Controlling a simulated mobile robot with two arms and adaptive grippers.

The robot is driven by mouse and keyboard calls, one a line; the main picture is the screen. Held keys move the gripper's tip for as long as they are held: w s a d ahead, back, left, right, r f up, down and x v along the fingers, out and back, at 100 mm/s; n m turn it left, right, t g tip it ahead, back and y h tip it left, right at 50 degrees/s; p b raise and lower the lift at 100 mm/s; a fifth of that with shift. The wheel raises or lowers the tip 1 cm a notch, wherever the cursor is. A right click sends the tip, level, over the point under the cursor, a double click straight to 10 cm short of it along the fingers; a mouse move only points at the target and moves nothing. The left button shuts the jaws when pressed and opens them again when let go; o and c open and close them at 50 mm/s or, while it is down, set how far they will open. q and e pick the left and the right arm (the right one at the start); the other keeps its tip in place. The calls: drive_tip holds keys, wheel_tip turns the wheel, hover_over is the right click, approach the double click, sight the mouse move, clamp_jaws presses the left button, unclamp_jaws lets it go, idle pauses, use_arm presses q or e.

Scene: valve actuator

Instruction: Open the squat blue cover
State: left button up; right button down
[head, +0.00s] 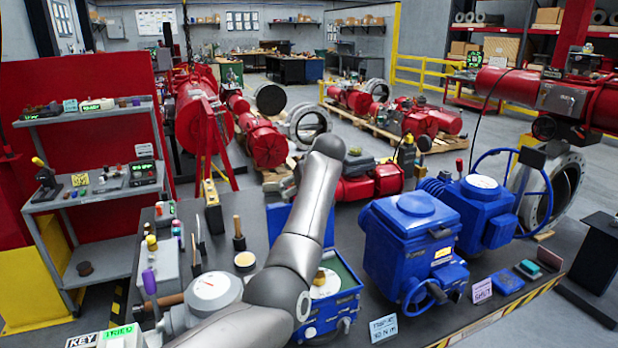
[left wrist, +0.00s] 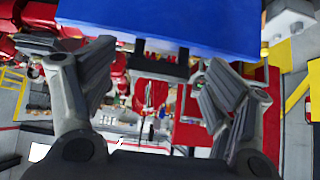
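The squat blue housing (head: 345,309) stands low on the bench with its top open, showing a green inside and a pale round dial. Its blue cover (head: 282,217) is raised, standing up at the back behind my left arm. In the left wrist view, a flat blue panel (left wrist: 165,25), apparently this cover, fills the top. My left gripper (left wrist: 155,75) is close to the panel, with its fingers spread apart and nothing clearly between them; contact cannot be told. In the head view my own forearm hides the gripper and part of the cover. My right gripper is not in view.
A taller blue housing with a closed lid (head: 411,205) stands to the right, beside a blue unit with a handwheel (head: 548,192). Small tools and a round gauge (head: 211,287) are at the left of the bench. A grey shelf (head: 95,195) stands further left.

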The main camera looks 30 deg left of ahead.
use_arm(q)
drive_tip(key=v, duration=0.9)
drive_tip(key=shift+r, duration=0.3)
